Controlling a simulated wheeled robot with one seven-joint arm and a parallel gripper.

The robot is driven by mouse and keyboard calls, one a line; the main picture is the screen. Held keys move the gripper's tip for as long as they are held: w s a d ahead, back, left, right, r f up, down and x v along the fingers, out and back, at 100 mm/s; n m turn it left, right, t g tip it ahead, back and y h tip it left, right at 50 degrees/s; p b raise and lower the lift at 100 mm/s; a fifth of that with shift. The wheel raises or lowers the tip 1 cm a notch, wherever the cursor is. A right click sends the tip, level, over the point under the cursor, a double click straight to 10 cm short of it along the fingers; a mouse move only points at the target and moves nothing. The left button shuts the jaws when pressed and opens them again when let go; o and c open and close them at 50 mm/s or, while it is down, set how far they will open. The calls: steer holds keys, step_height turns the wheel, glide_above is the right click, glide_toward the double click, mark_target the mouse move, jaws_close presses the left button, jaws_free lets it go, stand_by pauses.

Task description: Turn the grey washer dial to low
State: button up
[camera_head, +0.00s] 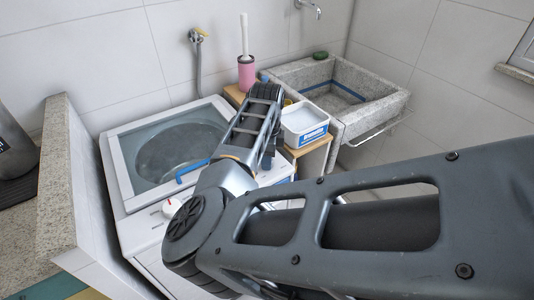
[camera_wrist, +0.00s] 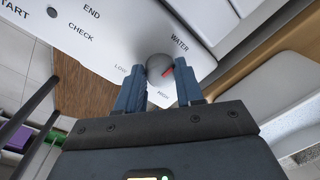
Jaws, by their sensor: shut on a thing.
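The grey dial (camera_wrist: 157,63) sits on the white washer panel below the word WATER in the wrist view, with a red mark on its right side. Small faint labels lie to its left and below it; the left one seems to read LOW. My gripper (camera_wrist: 161,75) has its two blue fingers on either side of the dial and is shut on it. The washer (camera_head: 128,222) stands at the left in the head view. My arm crosses in front of its right part there, hiding the grey dial and my fingertips.
A white dial with a red mark (camera_head: 173,206) is on the washer's front panel. A white tub (camera_head: 304,124) stands on a wooden stand, beside a stone sink (camera_head: 357,128). A pink brush holder (camera_head: 246,73) is behind. A stone-topped wall (camera_head: 57,180) borders the washer's left.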

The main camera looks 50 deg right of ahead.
steer(key=shift+n, duration=0.5)
steer(key=o, duration=1)
steer(key=shift+o, duration=0.2)
steer(key=shift+s+a+r+b, duration=0.15)
steer(key=shift+r+b, duration=0.1)
steer(key=shift+r, duration=1.75)
steer(key=shift+s+a+r+b, duration=0.1)
steer(key=shift+r+b, duration=0.1)
steer(key=shift+r, duration=1.75)
